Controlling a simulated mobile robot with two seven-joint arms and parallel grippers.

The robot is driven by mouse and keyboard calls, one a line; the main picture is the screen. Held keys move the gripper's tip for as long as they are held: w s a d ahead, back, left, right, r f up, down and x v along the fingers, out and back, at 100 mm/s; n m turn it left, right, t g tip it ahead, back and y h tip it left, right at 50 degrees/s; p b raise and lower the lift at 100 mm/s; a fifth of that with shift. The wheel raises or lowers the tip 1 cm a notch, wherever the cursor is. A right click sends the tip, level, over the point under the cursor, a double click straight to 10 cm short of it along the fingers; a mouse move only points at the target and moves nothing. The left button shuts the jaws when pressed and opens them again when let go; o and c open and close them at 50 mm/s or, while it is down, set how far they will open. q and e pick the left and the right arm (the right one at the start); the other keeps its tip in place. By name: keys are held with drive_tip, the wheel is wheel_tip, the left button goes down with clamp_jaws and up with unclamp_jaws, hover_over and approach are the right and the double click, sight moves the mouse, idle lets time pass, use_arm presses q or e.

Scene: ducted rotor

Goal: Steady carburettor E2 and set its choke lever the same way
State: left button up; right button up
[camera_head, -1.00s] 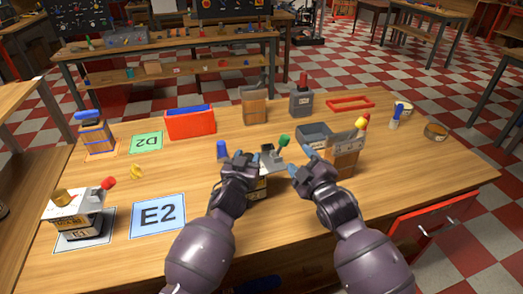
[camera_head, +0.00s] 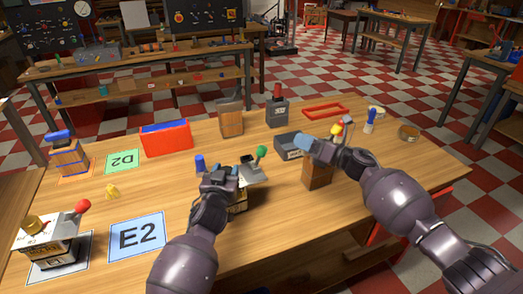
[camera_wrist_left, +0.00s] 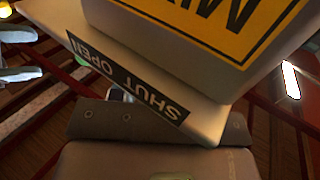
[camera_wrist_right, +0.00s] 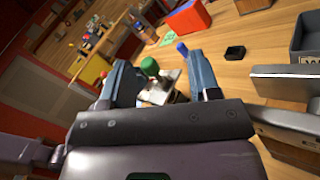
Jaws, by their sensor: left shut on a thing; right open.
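The carburettor with the green-knobbed choke lever, which I take for E2 (camera_head: 252,174), stands on the table, partly hidden by my left gripper (camera_head: 222,176). That gripper is shut on it. Its green knob (camera_head: 262,152) leans up and to the right. The left wrist view shows its yellow label (camera_wrist_left: 215,25) and a SHUT/OPEN strip (camera_wrist_left: 128,78) close up. My right gripper (camera_head: 312,148) is open, right of the lever and apart from it. In the right wrist view the green knob (camera_wrist_right: 149,65) appears between the fingers. Carburettor E1 (camera_head: 48,245) stands at left, its red knob (camera_head: 83,205) leaning right.
A blue E2 mat (camera_head: 137,238) lies bare at front left. A wooden block (camera_head: 317,176) and a grey open bin (camera_head: 288,146) are by my right gripper. A small blue item (camera_head: 200,163) stands behind my left gripper. A red box (camera_head: 166,140) is further back.

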sight(262, 150)
drive_tip(key=s+a+f+n+g+y, duration=0.1)
drive_tip(key=s+f+n+g, duration=0.25)
drive_tip(key=n+g, duration=0.2)
drive_tip(key=shift+n+t, duration=0.35)
drive_tip(key=x, duration=1.2)
drive_tip(key=shift+r, duration=0.15)
drive_tip(key=shift+d, duration=0.1)
clamp_jaws()
